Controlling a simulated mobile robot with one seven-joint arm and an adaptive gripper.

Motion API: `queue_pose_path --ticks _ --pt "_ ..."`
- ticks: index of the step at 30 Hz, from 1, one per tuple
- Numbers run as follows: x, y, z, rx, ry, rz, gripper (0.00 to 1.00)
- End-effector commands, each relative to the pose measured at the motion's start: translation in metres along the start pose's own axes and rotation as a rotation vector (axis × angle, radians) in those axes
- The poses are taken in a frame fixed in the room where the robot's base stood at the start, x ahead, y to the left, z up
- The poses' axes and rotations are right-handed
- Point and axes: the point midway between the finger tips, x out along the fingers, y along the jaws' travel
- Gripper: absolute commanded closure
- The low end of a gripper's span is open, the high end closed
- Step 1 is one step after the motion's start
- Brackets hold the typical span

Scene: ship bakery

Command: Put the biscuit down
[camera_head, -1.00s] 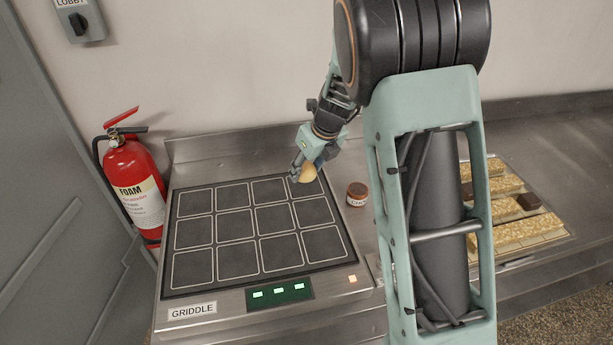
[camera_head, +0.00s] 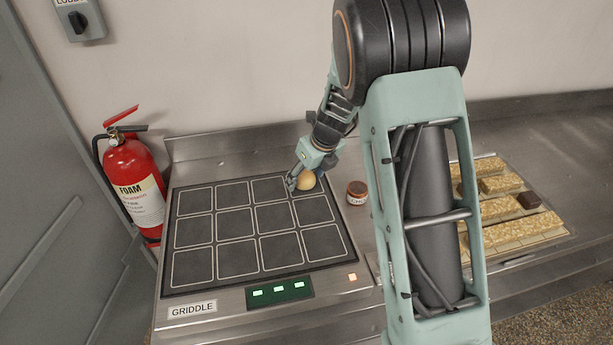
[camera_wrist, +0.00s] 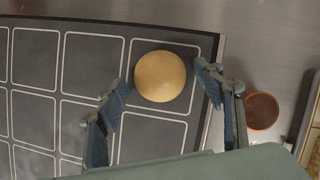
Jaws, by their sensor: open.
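The biscuit (camera_head: 307,181) is round and tan. It lies on the back right square of the dark griddle (camera_head: 238,261), and in the wrist view the biscuit (camera_wrist: 160,77) sits inside the upper part of that white-outlined square. My gripper (camera_head: 294,182) is low over the griddle at the biscuit. In the wrist view my gripper (camera_wrist: 163,80) is open, with one finger on each side of the biscuit and a visible gap to both. The other griddle squares in view are empty.
A small brown-lidded jar (camera_head: 357,192) stands just right of the griddle. A tray (camera_head: 531,240) of oat bars and dark pieces lies farther right, partly behind my arm. A red fire extinguisher (camera_head: 135,185) stands at the left. A wall is behind.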

Motion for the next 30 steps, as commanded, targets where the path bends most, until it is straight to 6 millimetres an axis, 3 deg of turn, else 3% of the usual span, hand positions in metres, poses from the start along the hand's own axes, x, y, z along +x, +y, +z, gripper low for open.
queue_pose_path --ticks 8,21,30 --pt "-0.013 0.000 0.003 -0.002 -0.002 -0.001 0.38" --pt "-0.098 0.001 0.002 -0.001 -0.003 0.000 0.38" --pt "-0.122 0.000 0.001 0.000 0.000 0.000 0.38"
